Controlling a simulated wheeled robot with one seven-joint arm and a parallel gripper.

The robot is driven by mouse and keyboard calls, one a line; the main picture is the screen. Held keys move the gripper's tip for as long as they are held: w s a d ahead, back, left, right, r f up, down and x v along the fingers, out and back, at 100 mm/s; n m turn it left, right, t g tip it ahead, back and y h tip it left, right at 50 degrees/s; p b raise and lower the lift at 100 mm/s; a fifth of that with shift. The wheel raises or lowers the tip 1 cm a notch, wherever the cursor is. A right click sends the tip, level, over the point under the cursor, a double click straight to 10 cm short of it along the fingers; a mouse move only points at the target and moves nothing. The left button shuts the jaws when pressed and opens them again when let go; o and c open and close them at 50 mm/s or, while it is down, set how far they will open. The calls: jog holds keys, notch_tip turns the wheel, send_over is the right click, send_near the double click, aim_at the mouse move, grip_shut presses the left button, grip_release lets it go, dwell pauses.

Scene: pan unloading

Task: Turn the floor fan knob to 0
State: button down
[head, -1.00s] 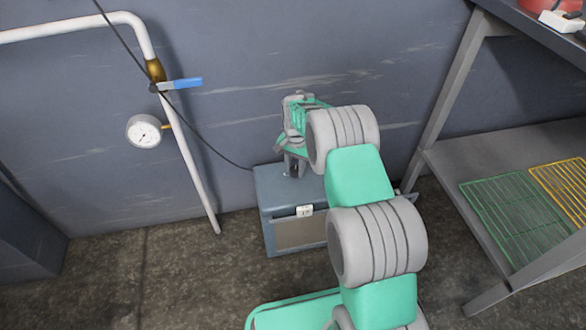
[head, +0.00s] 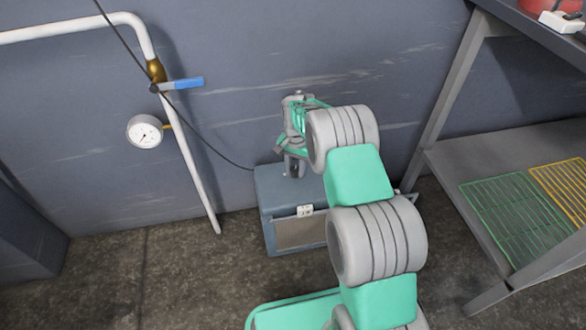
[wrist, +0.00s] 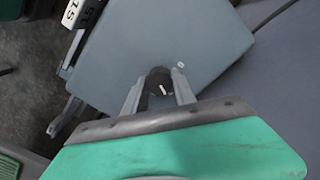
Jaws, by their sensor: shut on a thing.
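The floor fan (head: 268,186) is a blue-grey box on the floor against the wall, with a brownish grille on its front. Its top (wrist: 215,45) fills much of the wrist view. The knob (wrist: 159,78) is a small dark round piece with a white pointer line, on the top of the box. A small white mark (wrist: 180,65) lies beside it. My gripper (wrist: 158,92) is shut on the knob, with one finger on each side. In the head view my gripper (head: 292,172) reaches down onto the box top, and the knob is hidden there.
A white pipe with a blue-handled valve (head: 180,85) and a gauge (head: 144,131) stands to the left. A metal shelf (head: 455,165) with green and yellow racks is at right. A dark cable runs to the box.

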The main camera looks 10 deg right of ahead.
jog(key=shift+w+r+n+p, duration=0.1)
jog(key=shift+r+n+p, duration=0.05)
jog(key=shift+n+p, duration=0.25)
jog(key=n+p, duration=0.1)
jog(key=n, duration=0.2)
jog(key=shift+r, duration=0.1)
jog(key=n+p, duration=0.2)
jog(key=n, duration=0.2)
jog(key=shift+w+a+n, duration=0.1)
jog(key=shift+n, duration=0.2)
jog(key=n, duration=0.4)
jog(key=shift+p, duration=0.4)
jog(key=shift+a+n+p, duration=0.1)
jog(key=shift+n+p, duration=0.2)
jog(key=shift+n, duration=2.2)
jog(key=c, duration=1.3)
grip_release()
jog(key=shift+a, duration=0.1)
jog(key=shift+o, duration=1.4)
jog(key=shift+f, duration=0.2)
